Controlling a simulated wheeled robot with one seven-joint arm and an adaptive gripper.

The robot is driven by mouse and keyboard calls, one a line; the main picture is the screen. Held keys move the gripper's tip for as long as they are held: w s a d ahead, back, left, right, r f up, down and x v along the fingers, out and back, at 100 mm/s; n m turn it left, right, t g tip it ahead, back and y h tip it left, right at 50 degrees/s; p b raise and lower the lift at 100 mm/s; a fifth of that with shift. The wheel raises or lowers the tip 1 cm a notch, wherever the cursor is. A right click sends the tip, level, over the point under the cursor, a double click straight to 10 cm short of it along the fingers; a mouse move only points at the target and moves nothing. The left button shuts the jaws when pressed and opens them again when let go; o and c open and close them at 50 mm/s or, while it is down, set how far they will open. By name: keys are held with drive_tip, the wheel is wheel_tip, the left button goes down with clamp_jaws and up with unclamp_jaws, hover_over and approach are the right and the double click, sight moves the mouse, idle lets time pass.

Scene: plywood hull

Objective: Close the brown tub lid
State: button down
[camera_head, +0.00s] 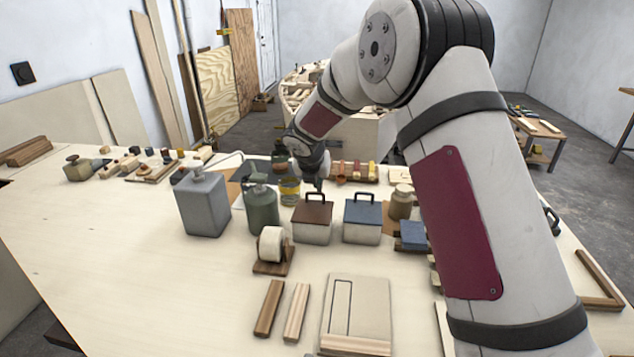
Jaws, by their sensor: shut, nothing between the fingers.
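The brown tub (313,234) is a pale box in the middle of the bench. Its brown lid (313,212), with a dark loop handle on top, appears to lie flat across the tub's top. From here I cannot tell whether it sits fully down. My gripper (318,184) points down just behind the lid's handle, close to the lid's far edge. It is shut and holds nothing. The fingertips are small and partly hidden, and I cannot tell whether they touch the lid.
A similar tub with a blue lid (362,212) stands close on the right. A green bottle (262,208) and a grey jug (203,204) stand left. A tape roll on a wooden holder (271,246) is in front left. The left front of the bench is clear.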

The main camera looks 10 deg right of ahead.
drive_tip(key=shift+s+f, duration=0.15)
drive_tip(key=shift+f, duration=0.05)
drive_tip(key=shift+r, duration=1)
drive_tip(key=s+d+r+m, duration=0.1)
drive_tip(key=s+r+m, duration=0.6)
drive_tip(key=s+r, duration=0.9)
drive_tip(key=s+d+m+y, duration=0.1)
drive_tip(key=s+m, duration=1.1)
drive_tip(key=s, duration=0.3)
drive_tip(key=s+d+m+g+y, duration=0.1)
drive_tip(key=s+d+m, duration=0.1)
drive_tip(key=s+m, duration=1)
drive_tip(key=shift+s+d+m+y, duration=0.25)
drive_tip(key=shift+s+m+y, duration=0.15)
drive_tip(key=shift+s, duration=1.7)
